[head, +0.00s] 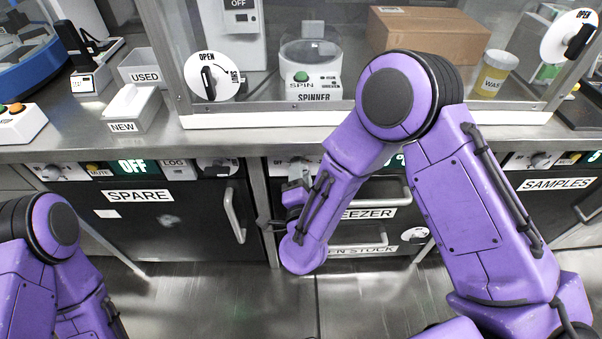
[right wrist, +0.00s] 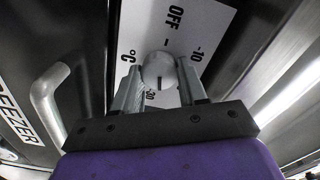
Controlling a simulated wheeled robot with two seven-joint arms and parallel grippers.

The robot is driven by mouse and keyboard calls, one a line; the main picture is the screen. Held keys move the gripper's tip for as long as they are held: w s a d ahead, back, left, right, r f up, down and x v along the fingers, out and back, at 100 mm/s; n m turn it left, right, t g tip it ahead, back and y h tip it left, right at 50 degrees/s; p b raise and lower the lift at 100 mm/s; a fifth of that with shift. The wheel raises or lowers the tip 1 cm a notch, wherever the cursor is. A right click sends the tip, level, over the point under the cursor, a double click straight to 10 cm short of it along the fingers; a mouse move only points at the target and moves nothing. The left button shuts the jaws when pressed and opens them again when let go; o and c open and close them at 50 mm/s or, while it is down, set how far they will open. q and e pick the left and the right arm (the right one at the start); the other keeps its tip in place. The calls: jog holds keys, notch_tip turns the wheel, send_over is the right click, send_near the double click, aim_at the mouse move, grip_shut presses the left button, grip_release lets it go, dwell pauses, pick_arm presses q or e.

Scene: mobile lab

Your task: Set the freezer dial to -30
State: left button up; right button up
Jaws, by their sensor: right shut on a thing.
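The freezer dial (right wrist: 158,66), a round grey knob on a white plate (right wrist: 209,22), sits between the two fingers of my right gripper (right wrist: 160,78) in the right wrist view. The gripper is shut on it. The plate shows OFF, -10, -30 and °C; part of the scale is hidden by the fingers. The dark pointer line on the knob runs down toward the -30 mark. In the head view the dial's white plate (head: 281,165) is above the freezer drawer, partly hidden by my right arm. My left gripper is not in view.
The freezer handle (right wrist: 47,97) is beside the dial plate. The SPARE door (head: 150,215) with its handle is to the left in the head view, the SAMPLES door (head: 553,205) to the right. The counter edge (head: 130,151) overhangs above the dials.

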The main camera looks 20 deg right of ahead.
jog(key=shift+m, duration=1.6)
jog(key=o, duration=1.1)
jog(key=shift+c, duration=0.2)
jog(key=v, duration=1)
jog(key=shift+s, duration=0.25)
jog(key=shift+a, duration=0.15)
